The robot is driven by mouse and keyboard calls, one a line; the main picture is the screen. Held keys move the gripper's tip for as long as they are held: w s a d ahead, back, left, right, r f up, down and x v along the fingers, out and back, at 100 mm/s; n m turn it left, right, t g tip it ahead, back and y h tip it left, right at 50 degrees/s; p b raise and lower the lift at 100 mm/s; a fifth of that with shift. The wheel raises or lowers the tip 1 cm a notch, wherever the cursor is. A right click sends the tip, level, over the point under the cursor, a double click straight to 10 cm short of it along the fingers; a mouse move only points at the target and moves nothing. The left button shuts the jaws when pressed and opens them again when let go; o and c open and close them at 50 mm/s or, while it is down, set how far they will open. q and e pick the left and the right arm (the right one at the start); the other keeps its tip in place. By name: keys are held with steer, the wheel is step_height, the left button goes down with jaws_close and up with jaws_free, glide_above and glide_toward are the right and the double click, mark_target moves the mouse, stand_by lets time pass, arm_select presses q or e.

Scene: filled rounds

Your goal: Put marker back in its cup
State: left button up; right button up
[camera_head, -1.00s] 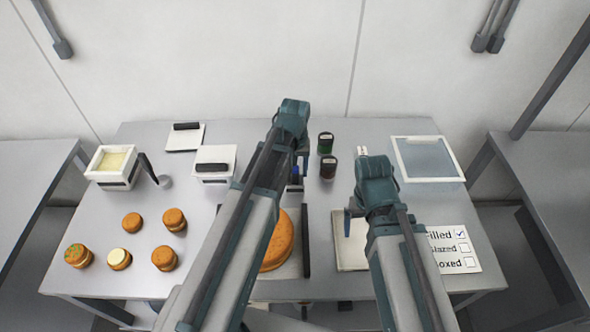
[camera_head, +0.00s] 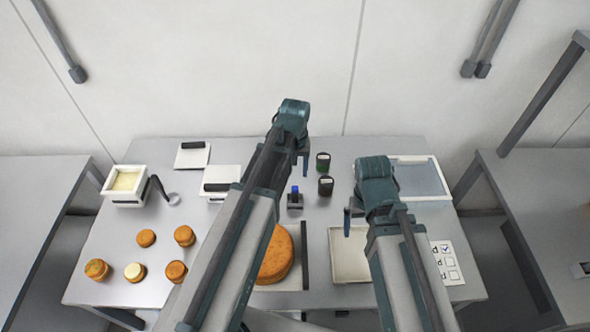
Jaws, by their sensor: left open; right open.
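A small blue-topped upright item (camera_head: 295,191) stands in a dark holder (camera_head: 294,204) near the middle of the table, just right of my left arm. It may be the marker in its cup, but it is too small to be sure. My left arm reaches up from the bottom, its teal joint above the table's back edge. My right arm ends in a teal joint in front of the clear-topped tray.
Two dark jars (camera_head: 325,187) stand right of the blue-topped item. A large orange round (camera_head: 275,256) is partly behind my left arm. Several small rounds (camera_head: 185,235) lie at left. A pale square tray (camera_head: 347,262), a checklist card (camera_head: 447,268) and a clear-topped tray (camera_head: 425,180) are at right.

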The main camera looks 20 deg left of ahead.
arm_select(q)
steer(key=s+d+r+m+y, duration=0.1)
steer(key=s+d+r+m, duration=0.1)
steer(key=s+d+m, duration=0.4)
steer(key=s+d+p, duration=0.1)
steer(key=s+d, duration=0.3)
steer(key=s, duration=0.4)
steer(key=shift+s+d+m, duration=0.15)
steer(key=shift+d+m, duration=0.15)
steer(key=shift+m, duration=0.1)
arm_select(e)
steer(key=shift+r, duration=0.9)
arm_select(q)
step_height(320, 180, down, 12)
steer(key=b, duration=1.2)
arm_select(e)
step_height(320, 180, down, 12)
steer(key=shift+r, duration=0.1)
arm_select(q)
steer(key=shift+r, duration=0.15)
arm_select(e)
steer(key=shift+r, duration=0.1)
